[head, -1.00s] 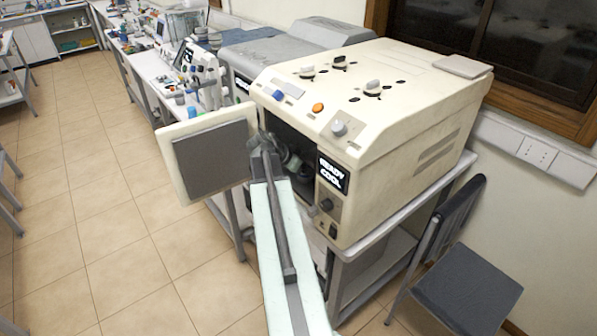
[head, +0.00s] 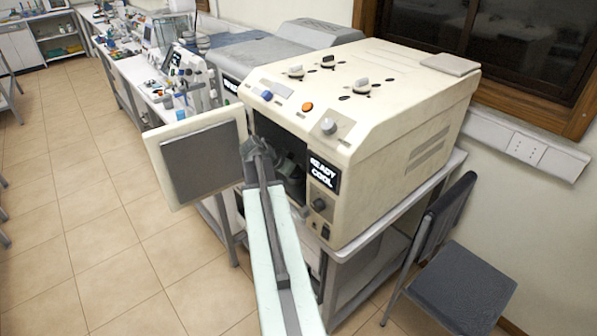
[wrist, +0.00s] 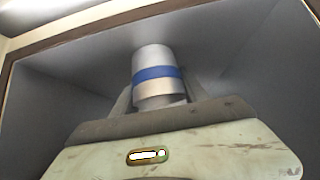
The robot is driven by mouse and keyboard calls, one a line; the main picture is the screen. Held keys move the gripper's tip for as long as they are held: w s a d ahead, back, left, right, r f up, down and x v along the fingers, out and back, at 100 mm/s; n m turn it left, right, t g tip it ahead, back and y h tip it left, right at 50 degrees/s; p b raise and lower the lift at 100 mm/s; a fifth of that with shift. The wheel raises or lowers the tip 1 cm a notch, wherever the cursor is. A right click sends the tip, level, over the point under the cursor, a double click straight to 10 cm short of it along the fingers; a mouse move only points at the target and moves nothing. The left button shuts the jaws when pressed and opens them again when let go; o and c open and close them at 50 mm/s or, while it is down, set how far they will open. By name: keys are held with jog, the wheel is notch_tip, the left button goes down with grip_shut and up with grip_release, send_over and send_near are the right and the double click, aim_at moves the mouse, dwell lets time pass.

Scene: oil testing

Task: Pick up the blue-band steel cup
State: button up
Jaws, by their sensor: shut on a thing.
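The blue-band steel cup (wrist: 153,72) is a silver cylinder with a blue ring around its middle. It stands upright in the wrist view, inside the grey-walled chamber. My gripper (wrist: 157,101) is shut on its lower part, with finger edges showing at both sides. The base of the cup is hidden behind my gripper's body. In the head view, my arm reaches into the open front of the cream machine (head: 400,130), and the cup cannot be made out there.
The machine's open door (head: 200,163) stands just left of my arm. A panel reading "READY COOL" (head: 322,172) borders the opening on the right. A dark chair (head: 455,290) stands at right. The tiled floor (head: 90,220) at left is clear.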

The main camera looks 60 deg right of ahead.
aim_at(290, 182)
jog(key=shift+w+a, duration=0.3)
jog(key=shift+a, duration=0.65)
jog(key=shift+w+a, duration=0.25)
jog(key=shift+a, duration=0.65)
jog(key=o, duration=1.6)
jog(key=shift+r, duration=0.15)
jog(key=shift+p+v, duration=2.75)
jog(key=shift+v, duration=1)
